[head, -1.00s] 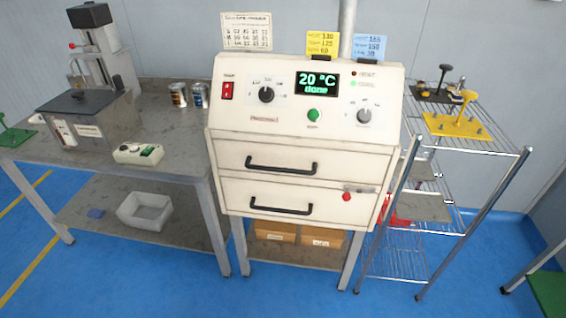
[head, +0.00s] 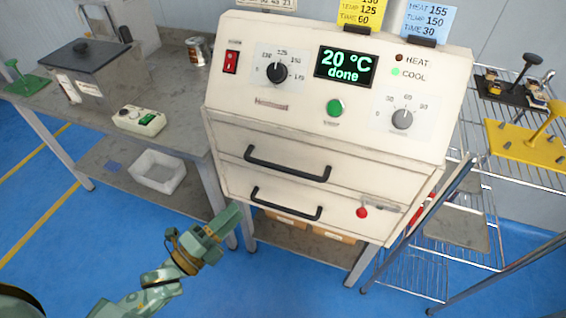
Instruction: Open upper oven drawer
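The cream oven (head: 225,100) stands in the middle of the head view, its display reading "20 °C done". Its upper drawer (head: 225,140) is shut flush with the front and has a black bar handle (head: 288,172). The lower drawer (head: 235,187), also shut, has a similar handle (head: 286,212). My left gripper (head: 228,216) is below and left of both handles, in front of the oven's lower left corner, and touches neither handle. It appears empty; its finger gap cannot be made out. My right gripper is out of view.
A grey workbench (head: 100,118) with a lidded box (head: 95,75) and a small control box (head: 139,119) stands at left. A wire rack (head: 440,240) stands close on the oven's right. A red knob (head: 362,213) is on the lower drawer. Blue floor lies open in front.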

